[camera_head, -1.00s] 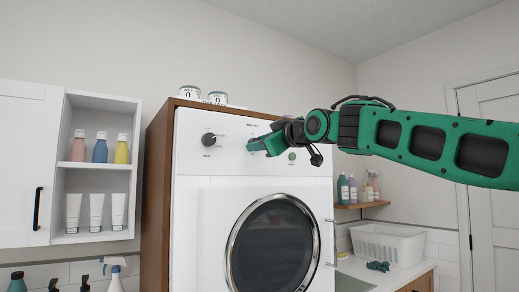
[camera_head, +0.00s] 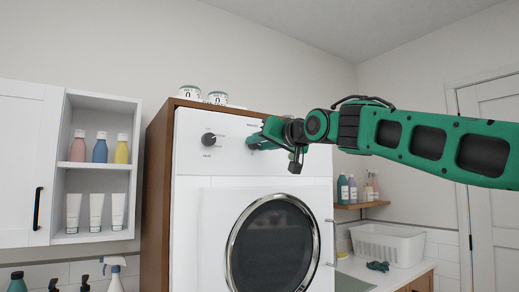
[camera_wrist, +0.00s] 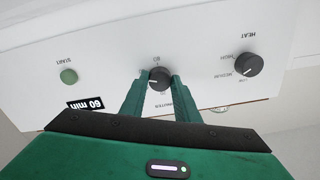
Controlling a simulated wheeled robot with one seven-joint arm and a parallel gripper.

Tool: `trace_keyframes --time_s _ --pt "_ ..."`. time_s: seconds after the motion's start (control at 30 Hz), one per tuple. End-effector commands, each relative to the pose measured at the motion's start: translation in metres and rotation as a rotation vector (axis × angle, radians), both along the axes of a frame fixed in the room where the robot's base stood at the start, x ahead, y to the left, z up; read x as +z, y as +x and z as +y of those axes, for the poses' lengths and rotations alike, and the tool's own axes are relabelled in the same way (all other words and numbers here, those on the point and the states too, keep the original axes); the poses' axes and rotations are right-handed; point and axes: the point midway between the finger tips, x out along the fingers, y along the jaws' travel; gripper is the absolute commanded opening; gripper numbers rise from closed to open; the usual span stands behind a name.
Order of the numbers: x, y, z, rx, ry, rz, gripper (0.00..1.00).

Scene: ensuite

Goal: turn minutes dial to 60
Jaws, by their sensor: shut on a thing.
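The minutes dial (camera_wrist: 159,80) is a black round knob on the white front panel of the machine. In the wrist view it sits between the two green fingers of my gripper (camera_wrist: 158,76), which is shut on it. Its white mark points to the left in that picture, while the "60" label is above the dial, upside down. Part of the "MINUTES" label is hidden by a finger. In the head view my gripper (camera_head: 258,140) is at the panel and hides most of the dial.
The heat dial (camera_wrist: 248,65) and green start button (camera_wrist: 68,76) flank the minutes dial. The round machine door (camera_head: 272,245) is below. Shelves with bottles (camera_head: 98,150) stand left.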

Motion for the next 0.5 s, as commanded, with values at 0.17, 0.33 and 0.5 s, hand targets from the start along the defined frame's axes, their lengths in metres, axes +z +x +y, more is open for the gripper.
trace_keyframes --time_s 0.17,0.33,0.5 --pt "-0.0052 0.0025 -0.0013 -0.004 0.078 0.066 0.06" --pt "-0.0052 0.0026 -0.0016 -0.005 0.130 0.100 0.06" --pt "-0.0052 0.0028 -0.0019 -0.005 0.155 0.117 0.06"
